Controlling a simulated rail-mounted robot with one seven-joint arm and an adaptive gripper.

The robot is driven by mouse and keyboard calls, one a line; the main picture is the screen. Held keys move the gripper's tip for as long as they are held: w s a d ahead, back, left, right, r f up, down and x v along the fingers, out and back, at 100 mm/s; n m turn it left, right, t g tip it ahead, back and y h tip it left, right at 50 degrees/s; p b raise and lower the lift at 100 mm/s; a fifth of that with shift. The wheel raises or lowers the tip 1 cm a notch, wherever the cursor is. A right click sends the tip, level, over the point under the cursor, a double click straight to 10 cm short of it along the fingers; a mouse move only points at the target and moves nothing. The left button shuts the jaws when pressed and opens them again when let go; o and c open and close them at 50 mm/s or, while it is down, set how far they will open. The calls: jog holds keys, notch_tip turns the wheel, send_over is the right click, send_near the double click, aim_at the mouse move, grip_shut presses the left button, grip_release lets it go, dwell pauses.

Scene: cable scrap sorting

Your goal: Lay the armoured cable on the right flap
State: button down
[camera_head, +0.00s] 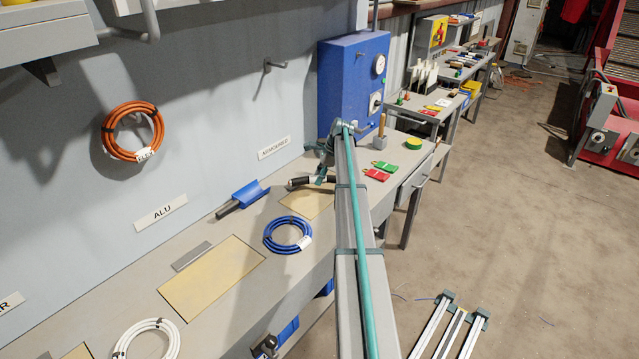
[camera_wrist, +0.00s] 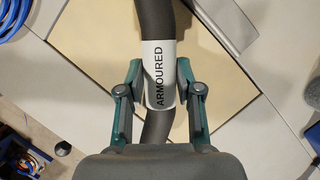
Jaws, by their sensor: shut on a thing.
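The armoured cable (camera_wrist: 155,25) is thick and dark grey, with a white sleeve reading ARMOURED. In the wrist view it runs between the two fingers of my gripper (camera_wrist: 158,98), which are shut on it at the sleeve. In the head view a dark stretch of the cable (camera_head: 300,181) shows beside my gripper (camera_head: 326,165), which is partly hidden by my arm. The tan right flap (camera_head: 308,205) lies under the cable; it also shows in the wrist view (camera_wrist: 215,75). I cannot tell whether the cable touches it.
A blue cable coil (camera_head: 288,234) lies left of the right flap, near a larger tan flap (camera_head: 212,278). A blue scoop (camera_head: 243,197) lies near the wall. A blue cabinet (camera_head: 350,85) stands behind. Red and green tags (camera_head: 380,170) lie to the right.

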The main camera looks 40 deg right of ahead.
jog(key=shift+w+d+f, duration=0.2)
jog(key=shift+d+f, duration=0.05)
jog(key=shift+f+p, duration=0.85)
jog(key=shift+f, duration=0.8)
jog(key=c, duration=0.8)
grip_release()
jog(key=shift+f, duration=0.15)
jog(key=shift+o, duration=0.2)
jog(key=b+v, duration=0.3)
jog(key=v, duration=0.9)
jog(key=shift+b, duration=0.3)
